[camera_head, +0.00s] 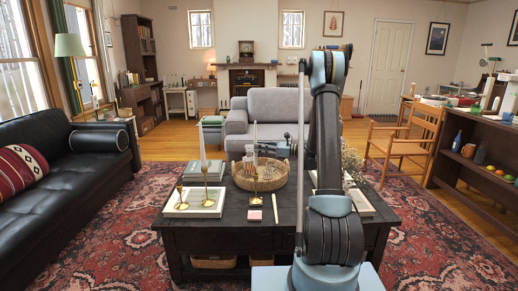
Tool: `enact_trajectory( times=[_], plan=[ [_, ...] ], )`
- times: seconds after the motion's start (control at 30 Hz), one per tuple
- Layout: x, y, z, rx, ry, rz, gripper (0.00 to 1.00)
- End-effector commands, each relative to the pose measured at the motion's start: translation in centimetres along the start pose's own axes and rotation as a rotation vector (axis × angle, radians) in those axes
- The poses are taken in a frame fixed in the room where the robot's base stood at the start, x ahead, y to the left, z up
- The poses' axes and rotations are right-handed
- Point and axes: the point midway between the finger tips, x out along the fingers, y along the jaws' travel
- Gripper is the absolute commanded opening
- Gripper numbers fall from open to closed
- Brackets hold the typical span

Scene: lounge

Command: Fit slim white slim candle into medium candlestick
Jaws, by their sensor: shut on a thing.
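My gripper (257,151) is small in the picture, above the coffee table. It is shut on a slim white candle (255,131), held upright. Below the candle is a brass candlestick (256,190); I cannot tell whether they touch. To its left, a brass candlestick (205,180) bears a thicker white candle (202,143). Further left is another brass candlestick (180,195) with no candle visible in it. Which of them is the medium one is hard to tell. Another white candle (275,208) lies on the table.
The dark coffee table (230,228) also bears a round wicker tray (284,180), books (212,206) and a pink block (255,215). A plant (352,163) stands at its right. A grey armchair (268,112) is behind, a black sofa (60,180) left.

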Motion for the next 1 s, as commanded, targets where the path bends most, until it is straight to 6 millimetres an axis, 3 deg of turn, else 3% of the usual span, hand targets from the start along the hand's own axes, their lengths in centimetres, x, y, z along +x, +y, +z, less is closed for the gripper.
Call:
enact_trajectory(
  times=[1.0],
  plan=[
    [-0.1,0.0,-4.0,0.0,0.0,0.0,0.0]
  ],
)
